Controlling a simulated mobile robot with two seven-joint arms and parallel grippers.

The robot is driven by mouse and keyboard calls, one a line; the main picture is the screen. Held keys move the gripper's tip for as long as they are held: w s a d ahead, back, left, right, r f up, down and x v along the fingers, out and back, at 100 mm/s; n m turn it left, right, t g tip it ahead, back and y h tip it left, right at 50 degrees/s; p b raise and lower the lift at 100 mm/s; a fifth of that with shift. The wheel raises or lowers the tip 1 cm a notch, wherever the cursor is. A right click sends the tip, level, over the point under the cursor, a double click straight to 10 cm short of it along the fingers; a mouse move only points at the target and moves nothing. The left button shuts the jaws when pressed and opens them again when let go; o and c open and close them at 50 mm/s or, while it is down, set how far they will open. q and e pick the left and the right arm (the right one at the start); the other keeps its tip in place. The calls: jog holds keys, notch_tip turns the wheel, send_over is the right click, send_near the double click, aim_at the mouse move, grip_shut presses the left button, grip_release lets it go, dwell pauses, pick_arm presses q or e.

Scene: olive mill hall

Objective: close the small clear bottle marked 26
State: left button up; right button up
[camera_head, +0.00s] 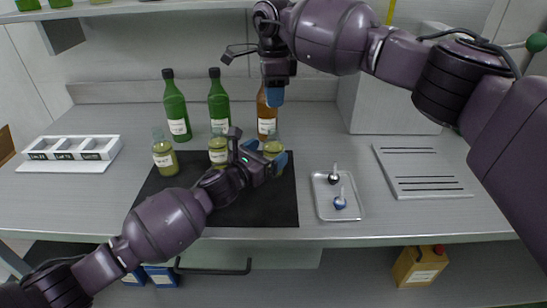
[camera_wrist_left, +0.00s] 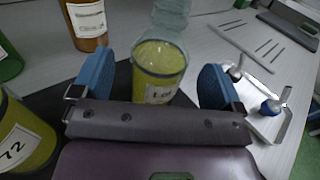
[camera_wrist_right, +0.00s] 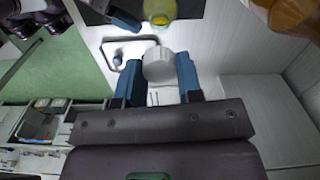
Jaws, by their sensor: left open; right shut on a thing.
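A small clear bottle (camera_head: 273,150) with olive-yellow liquid stands at the right of the dark mat. It also shows in the left wrist view (camera_wrist_left: 158,70), where its label is not clearly legible. My left gripper (camera_head: 265,165) is open, its blue fingers on either side of this bottle. My right gripper (camera_head: 274,97) is above it, shut on a pale round stopper (camera_wrist_right: 158,66), apart from the bottle (camera_wrist_right: 160,12). Two similar small bottles stand to the left, one in the middle (camera_head: 218,152) and one at the far left (camera_head: 165,157). I cannot read 26 on any bottle.
Two tall green bottles (camera_head: 176,110) (camera_head: 219,103) and an amber bottle (camera_head: 266,115) stand behind. A metal tray (camera_head: 322,205) holds two small knobbed pieces. A white rack (camera_head: 65,167) is at left, a slotted plate (camera_head: 425,185) at right.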

aim_at(266, 153)
pick_arm(q)
jog(key=shift+x, duration=1.55)
jog(key=shift+a, duration=0.1)
jog(key=c, duration=1.3)
jog(key=shift+c, duration=0.2)
pick_arm(e)
jog(key=shift+f, duration=2.5)
jog(key=shift+f, duration=0.2)
jog(key=shift+f, duration=0.75)
jog(key=shift+f, duration=0.55)
